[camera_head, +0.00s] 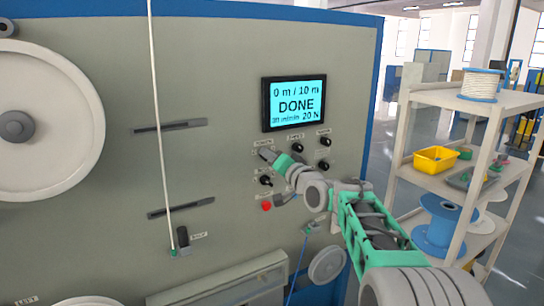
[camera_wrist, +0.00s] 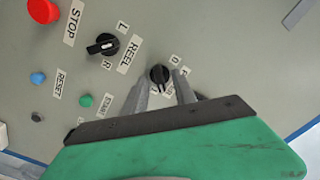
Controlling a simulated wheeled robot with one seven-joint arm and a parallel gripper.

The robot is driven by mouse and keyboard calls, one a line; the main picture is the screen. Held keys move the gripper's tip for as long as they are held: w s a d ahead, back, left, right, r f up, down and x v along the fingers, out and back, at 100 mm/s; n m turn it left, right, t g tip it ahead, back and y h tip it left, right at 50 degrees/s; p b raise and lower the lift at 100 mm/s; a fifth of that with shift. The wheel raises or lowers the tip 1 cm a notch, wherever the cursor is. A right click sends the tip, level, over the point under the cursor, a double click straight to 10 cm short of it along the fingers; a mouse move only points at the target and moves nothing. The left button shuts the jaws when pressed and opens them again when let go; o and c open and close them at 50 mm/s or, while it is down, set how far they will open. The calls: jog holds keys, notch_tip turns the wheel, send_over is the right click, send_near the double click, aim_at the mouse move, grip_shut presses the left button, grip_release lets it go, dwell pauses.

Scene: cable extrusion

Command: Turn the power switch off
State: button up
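A black rotary switch (camera_wrist: 160,74) shows in the wrist view on the grey panel, with its label mostly hidden by my fingers; a letter "O" is visible beside it. I take it for the power switch, though its name cannot be read. My gripper (camera_wrist: 161,82) has one finger on each side of this knob, with small gaps showing, so it looks open around it. In the head view my gripper (camera_head: 267,155) reaches the panel at the upper left of the knob group and hides the switch there.
A reel switch (camera_wrist: 102,45), red stop button (camera_wrist: 42,10), blue reset button (camera_wrist: 38,78) and green button (camera_wrist: 86,100) are close by. A display (camera_head: 294,103) above reads DONE. A vertical cable (camera_head: 161,130) hangs to the left. A shelf (camera_head: 455,100) stands right.

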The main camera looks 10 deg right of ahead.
jog(key=shift+c, duration=0.3)
grip_shut()
